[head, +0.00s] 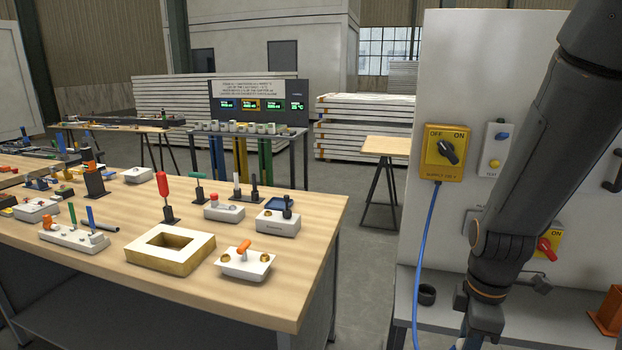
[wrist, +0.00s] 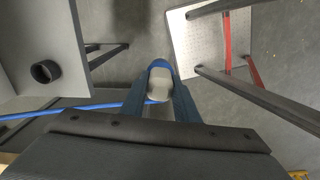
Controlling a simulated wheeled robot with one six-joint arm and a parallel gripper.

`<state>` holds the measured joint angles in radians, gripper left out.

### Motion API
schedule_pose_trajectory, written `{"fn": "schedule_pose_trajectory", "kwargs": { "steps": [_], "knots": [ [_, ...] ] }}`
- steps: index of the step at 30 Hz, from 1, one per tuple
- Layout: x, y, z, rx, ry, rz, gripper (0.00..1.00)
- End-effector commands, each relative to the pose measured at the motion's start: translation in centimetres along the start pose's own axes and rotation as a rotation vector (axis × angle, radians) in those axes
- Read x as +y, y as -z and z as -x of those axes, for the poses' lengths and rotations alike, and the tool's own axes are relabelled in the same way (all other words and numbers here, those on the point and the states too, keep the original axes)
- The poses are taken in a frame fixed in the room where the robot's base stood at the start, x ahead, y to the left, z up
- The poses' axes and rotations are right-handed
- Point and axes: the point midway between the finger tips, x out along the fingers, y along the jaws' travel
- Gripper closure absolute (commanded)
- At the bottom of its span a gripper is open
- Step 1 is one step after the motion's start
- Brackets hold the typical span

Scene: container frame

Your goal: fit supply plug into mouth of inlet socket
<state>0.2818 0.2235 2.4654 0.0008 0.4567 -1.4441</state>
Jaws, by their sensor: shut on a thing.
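In the wrist view my gripper (wrist: 160,90) is shut on the supply plug (wrist: 160,80), a rounded piece with a pale face and a blue rim. The plug is held in the air, clear of any surface. A blue cable (wrist: 85,109) leads left behind my gripper; in the head view the blue cable (head: 428,240) hangs from a yellow supply switch box (head: 445,153) set to OFF. My arm covers part of the grey panel (head: 480,60) in the head view, and the fingers fall below that picture.
A black ring (head: 427,294) stands on the shelf under the panel and also shows in the wrist view (wrist: 46,72). A red-handled switch (head: 547,247) is right of my arm.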

Motion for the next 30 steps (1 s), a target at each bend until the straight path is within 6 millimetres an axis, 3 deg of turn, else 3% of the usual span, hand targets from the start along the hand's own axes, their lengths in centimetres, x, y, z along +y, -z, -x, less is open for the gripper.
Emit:
{"fn": "schedule_pose_trajectory", "kwargs": {
  "steps": [13, 21, 30],
  "knots": [
    [3.9, 3.9, -3.9, 0.001, 0.001, -0.330, 1.00],
    [7.3, 9.1, -9.4, 0.001, 0.002, -0.721, 1.00],
    [9.1, 13.6, -14.6, 0.002, 0.001, -1.069, 1.00]
  ]
}}
